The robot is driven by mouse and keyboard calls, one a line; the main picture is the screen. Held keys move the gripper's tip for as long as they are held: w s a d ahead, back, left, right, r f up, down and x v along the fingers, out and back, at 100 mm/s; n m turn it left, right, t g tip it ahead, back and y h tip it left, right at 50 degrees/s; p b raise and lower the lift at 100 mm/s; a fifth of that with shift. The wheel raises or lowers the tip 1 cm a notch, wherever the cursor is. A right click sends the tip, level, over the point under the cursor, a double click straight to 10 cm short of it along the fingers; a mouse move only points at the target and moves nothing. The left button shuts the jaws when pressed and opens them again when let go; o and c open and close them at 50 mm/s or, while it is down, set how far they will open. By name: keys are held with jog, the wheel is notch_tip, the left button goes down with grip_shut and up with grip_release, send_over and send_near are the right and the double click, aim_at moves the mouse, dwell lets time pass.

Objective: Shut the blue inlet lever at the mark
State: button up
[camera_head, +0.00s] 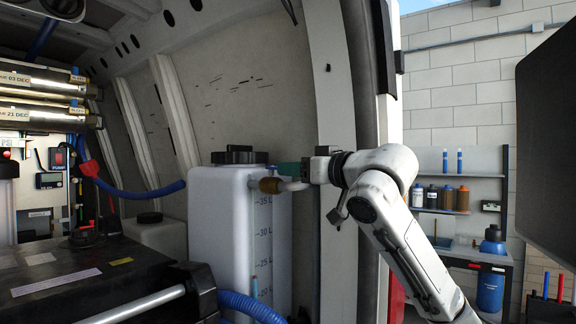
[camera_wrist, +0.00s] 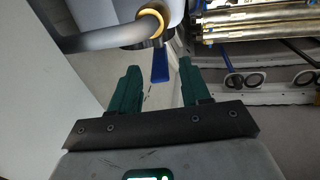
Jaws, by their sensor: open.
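In the wrist view the blue inlet lever (camera_wrist: 160,66) hangs below a valve with a brass ring (camera_wrist: 151,23). My gripper (camera_wrist: 160,86) is open, with its two green fingers apart. I see no contact. In the head view my gripper (camera_head: 287,169) is at the upper right side of the white tank (camera_head: 215,225), close above the brass fitting (camera_head: 269,185). I cannot make out a mark by the lever.
Steel membrane tubes (camera_head: 40,97) with a red-handled part (camera_head: 89,168) stand at the left. A blue hose (camera_head: 150,191) reaches the tank area. The van wall (camera_head: 250,90) is behind the tank.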

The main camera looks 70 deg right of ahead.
jog(key=shift+x, duration=1.5)
grip_shut()
